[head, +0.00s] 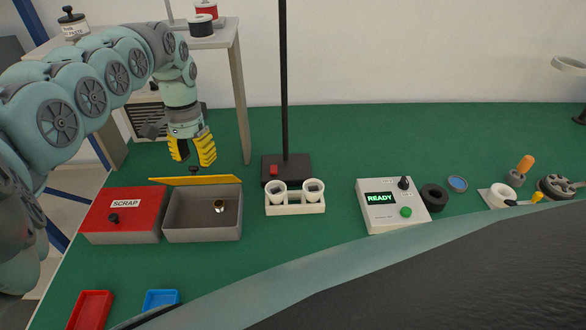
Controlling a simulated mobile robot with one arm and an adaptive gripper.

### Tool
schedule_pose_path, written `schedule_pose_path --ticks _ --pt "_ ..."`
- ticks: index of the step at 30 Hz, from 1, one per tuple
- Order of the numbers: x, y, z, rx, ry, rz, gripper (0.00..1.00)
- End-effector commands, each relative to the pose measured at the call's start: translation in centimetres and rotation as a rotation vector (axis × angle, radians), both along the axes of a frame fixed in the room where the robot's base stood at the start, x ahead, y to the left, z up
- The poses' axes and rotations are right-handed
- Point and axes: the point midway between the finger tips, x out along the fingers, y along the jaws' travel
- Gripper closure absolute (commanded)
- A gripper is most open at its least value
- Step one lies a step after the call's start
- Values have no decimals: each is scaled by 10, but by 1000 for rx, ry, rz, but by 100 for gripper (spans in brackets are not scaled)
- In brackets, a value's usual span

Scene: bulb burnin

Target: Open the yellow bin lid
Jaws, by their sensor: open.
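The yellow lid (196,180) stands raised along the back edge of the grey bin (202,233), seen nearly edge-on. I cannot tell whether a finger touches the lid.
A red-lidded bin marked SCRAP (124,222) stands directly left. A black stand (287,168) and a holder with two white cups (296,208) are to the right. A tester reading READY (393,218) is farther right. Red (90,310) and blue (161,297) trays lie in front.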

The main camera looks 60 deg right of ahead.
Motion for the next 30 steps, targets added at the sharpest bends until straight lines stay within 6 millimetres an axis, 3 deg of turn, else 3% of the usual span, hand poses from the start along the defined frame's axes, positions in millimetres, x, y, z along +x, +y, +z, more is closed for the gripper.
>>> schedule_pose_path --ticks 14,25,30 --pt "0 -2 7 -2 -1 -3 48" --pt "4 -9 61 -4 -2 -4 48" --pt "5 -9 75 -1 0 -4 48"
